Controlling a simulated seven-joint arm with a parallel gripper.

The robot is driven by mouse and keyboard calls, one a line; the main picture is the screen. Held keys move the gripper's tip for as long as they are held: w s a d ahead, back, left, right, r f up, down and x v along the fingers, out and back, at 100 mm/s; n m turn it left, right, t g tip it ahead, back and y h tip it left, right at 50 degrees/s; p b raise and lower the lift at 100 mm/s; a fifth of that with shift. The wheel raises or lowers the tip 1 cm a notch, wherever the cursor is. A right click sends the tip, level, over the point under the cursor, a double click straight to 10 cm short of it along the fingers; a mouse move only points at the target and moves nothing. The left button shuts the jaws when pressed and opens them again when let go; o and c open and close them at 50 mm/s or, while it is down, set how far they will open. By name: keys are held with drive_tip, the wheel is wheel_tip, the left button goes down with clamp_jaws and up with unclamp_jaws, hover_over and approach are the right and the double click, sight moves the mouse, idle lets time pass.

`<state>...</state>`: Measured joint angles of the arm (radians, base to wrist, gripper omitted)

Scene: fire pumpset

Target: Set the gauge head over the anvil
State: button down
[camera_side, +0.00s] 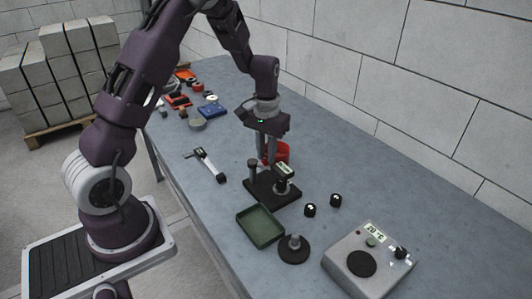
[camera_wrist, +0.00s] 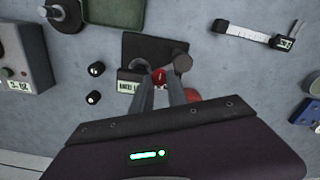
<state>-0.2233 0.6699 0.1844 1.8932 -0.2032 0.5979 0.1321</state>
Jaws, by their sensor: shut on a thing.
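The gauge stand has a black base (camera_side: 262,190) on the bench, with an upright grey post (camera_side: 253,171) at its left; the base also shows in the wrist view (camera_wrist: 150,46). The gauge head (camera_side: 285,170), with a pale display, sits at the right of the post. Its display faces the wrist view (camera_wrist: 130,87). A round part below the head (camera_side: 281,186) looks like the anvil; I cannot tell if they line up. My gripper (camera_wrist: 161,84) points down, its fingers shut on a small red knob (camera_wrist: 160,74) between post and head. The fingers hide part of the stand.
A red round object (camera_side: 281,151) stands behind the stand. A green tray (camera_side: 260,226), two black knobs (camera_side: 310,210), a round black-based stand (camera_side: 294,249) and a grey instrument box (camera_side: 370,262) lie near. A caliper-like tool (camera_side: 207,165) lies left, with clear bench around it.

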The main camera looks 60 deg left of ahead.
drive_tip(key=shift+w, duration=0.15)
drive_tip(key=c, duration=1.3)
unclamp_jaws()
drive_tip(key=shift+r, duration=0.1)
